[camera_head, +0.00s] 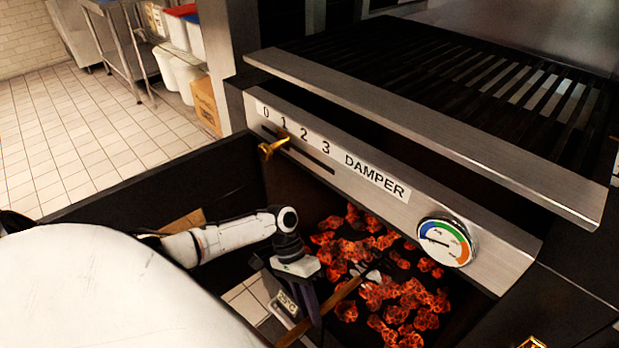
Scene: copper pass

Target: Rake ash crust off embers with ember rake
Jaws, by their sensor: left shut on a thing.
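Glowing orange-red embers (405,300) lie in a dark firebox below the grill. Some look darker and greyer near the rake head, but I cannot clearly make out an ash crust. My left gripper (313,308) is shut on the wooden handle of the ember rake (346,289). The handle slants up and right from the bottom edge. The rake's metal head (371,274) is among the embers; whether it touches them is unclear. My gripper partly hides the handle. My right gripper is not in view.
Above the embers is a steel front panel (375,205) marked DAMPER, with a brass lever (272,147) near 1 and a round gauge (444,241). The grill grate (480,75) overhangs behind. Dark firebox walls (165,182) bound the left. A small label (287,303) sits beside my gripper.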

